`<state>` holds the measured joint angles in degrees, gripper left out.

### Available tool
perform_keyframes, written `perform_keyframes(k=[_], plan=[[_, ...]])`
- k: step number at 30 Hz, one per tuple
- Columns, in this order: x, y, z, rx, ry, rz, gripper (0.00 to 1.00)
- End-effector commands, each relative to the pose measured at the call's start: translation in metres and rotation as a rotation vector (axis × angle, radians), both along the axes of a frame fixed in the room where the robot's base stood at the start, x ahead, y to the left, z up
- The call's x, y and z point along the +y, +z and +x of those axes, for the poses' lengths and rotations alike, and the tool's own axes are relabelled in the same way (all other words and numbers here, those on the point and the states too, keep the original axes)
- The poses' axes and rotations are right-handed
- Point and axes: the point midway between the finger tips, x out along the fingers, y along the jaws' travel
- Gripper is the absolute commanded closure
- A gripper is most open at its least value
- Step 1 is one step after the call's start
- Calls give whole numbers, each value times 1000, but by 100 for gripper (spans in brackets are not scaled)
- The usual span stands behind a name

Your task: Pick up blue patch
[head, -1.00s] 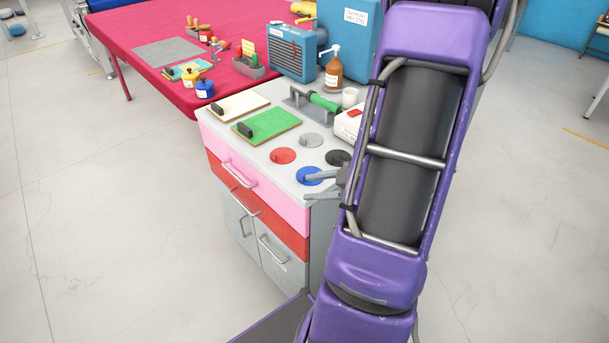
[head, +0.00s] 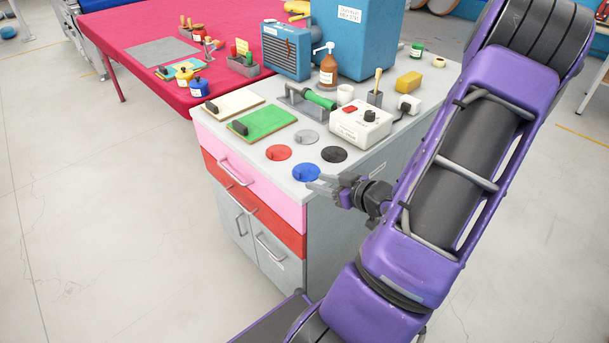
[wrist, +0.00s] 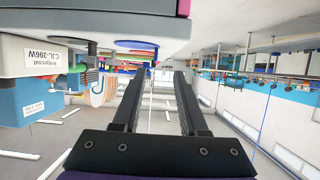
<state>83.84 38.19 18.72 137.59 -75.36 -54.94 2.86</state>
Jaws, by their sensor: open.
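The blue patch (head: 304,173) is a round disc with a small dark tab, lying flat near the front right edge of the cabinet top. My gripper (head: 317,183) is at the cabinet's right edge, its fingers pointing left toward the patch. It is open and empty, with the fingertips close beside the patch; I cannot tell whether they touch it. In the wrist view, the picture is upside down and the blue patch (wrist: 136,45) shows edge-on just past the open fingers (wrist: 158,76).
Red (head: 278,153), grey (head: 306,137) and black (head: 334,154) patches lie nearby. A white control box (head: 362,124) stands behind. A green board (head: 264,124) and a green-handled tool (head: 318,99) are farther left and back. The floor right of the cabinet is clear.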

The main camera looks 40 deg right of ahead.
Motion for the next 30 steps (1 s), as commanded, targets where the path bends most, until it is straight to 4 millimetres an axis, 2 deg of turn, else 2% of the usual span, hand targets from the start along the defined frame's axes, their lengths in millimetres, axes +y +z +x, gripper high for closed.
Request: perform_keyframes(k=[1,4,14,22,30], plan=[[1,-6,11,-2,3,0,57],[2,-12,25,-1,3,0,57],[2,-18,46,-1,2,-1,57],[0,-30,83,-1,2,0,57],[-1,-31,87,0,-1,-1,57]])
